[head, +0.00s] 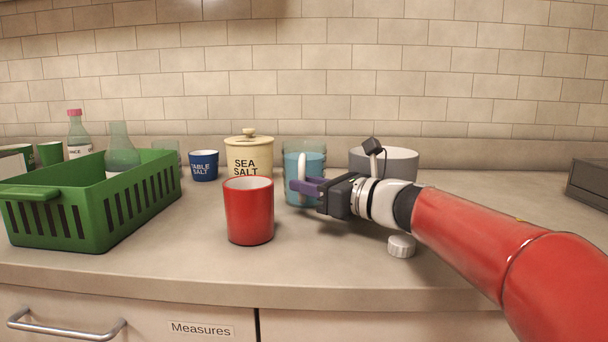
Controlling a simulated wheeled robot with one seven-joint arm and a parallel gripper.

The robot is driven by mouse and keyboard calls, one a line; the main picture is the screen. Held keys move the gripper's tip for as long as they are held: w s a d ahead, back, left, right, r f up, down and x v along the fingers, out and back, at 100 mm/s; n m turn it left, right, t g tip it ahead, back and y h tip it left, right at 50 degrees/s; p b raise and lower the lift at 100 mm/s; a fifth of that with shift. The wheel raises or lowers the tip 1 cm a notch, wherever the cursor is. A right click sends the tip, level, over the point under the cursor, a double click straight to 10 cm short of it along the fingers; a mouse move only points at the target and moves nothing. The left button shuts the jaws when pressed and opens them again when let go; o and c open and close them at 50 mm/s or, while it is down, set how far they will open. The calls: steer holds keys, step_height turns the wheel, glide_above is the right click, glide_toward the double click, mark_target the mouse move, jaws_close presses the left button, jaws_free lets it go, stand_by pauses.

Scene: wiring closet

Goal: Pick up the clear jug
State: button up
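The clear jug (291,162) stands upright on the counter near the middle of the head view, with blue contents and a pale upright handle on its near side. My gripper (303,187) has purple fingers and reaches in from the right. Its fingertips are at the jug's handle and overlap it in the picture. The fingers hide part of the jug's lower front. I cannot tell whether they are closed on the handle or only around or beside it.
A red cup (249,212) stands close in front, left of the jug. A cream sea salt jar (249,151) and blue table salt cup (203,165) stand behind. A green basket (92,220) fills the left. A grey round container (396,163) and small ridged knob (401,246) are near my arm.

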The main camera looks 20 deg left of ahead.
steer(key=shift+x, duration=0.9)
steer(key=shift+c, duration=0.2)
jaws_close()
steer(key=shift+r, duration=0.1)
steer(key=shift+r, duration=0.1)
step_height(320, 180, up, 20)
steer(key=p, duration=0.2)
